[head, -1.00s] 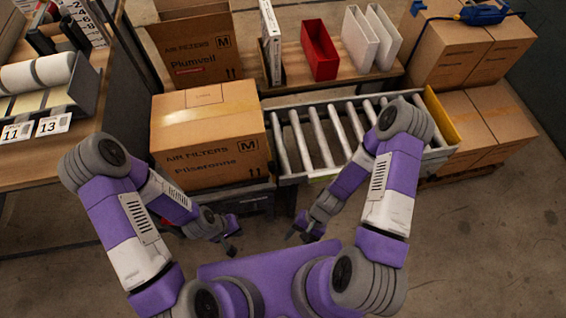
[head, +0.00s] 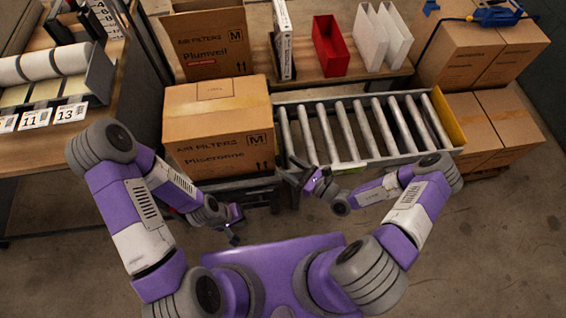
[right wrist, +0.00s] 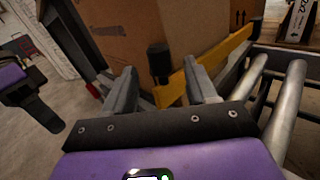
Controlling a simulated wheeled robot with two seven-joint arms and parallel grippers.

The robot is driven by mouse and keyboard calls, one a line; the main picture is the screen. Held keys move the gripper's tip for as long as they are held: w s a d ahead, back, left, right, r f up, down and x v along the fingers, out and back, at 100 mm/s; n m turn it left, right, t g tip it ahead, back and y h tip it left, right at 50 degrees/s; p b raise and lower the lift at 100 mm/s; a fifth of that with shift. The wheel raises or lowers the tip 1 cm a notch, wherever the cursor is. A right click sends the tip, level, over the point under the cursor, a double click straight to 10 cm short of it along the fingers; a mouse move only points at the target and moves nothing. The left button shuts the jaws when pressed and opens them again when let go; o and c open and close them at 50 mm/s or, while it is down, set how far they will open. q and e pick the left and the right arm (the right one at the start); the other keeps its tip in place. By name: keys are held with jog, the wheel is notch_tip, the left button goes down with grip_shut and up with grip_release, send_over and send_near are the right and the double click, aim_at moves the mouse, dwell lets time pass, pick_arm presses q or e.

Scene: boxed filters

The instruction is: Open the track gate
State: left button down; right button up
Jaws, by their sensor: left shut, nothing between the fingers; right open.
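The track gate shows in the right wrist view as a yellow bar (right wrist: 225,60) between the carton and the rollers. A black knob (right wrist: 158,60) stands at its near end. My right gripper (right wrist: 162,88) is open, with one finger on each side of the knob in this view; whether they touch it I cannot tell. In the head view my right gripper (head: 300,172) is at the near left corner of the roller track (head: 345,125), and the gate is not clearly visible there. My left gripper (head: 235,226) is shut and empty, low in front of the carton.
A closed "Pliseronne" carton (head: 217,125) stands left of the rollers. Behind are an open "Plumveil" carton (head: 212,42), a red bin (head: 322,46) and white files (head: 384,36). A yellow plate (head: 449,115) closes the track's right end. Stacked cartons (head: 495,118) stand to the right.

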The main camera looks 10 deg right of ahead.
aim_at(282, 163)
jog(key=shift+x, duration=1.65)
jog(key=shift+c, duration=0.3)
grip_shut()
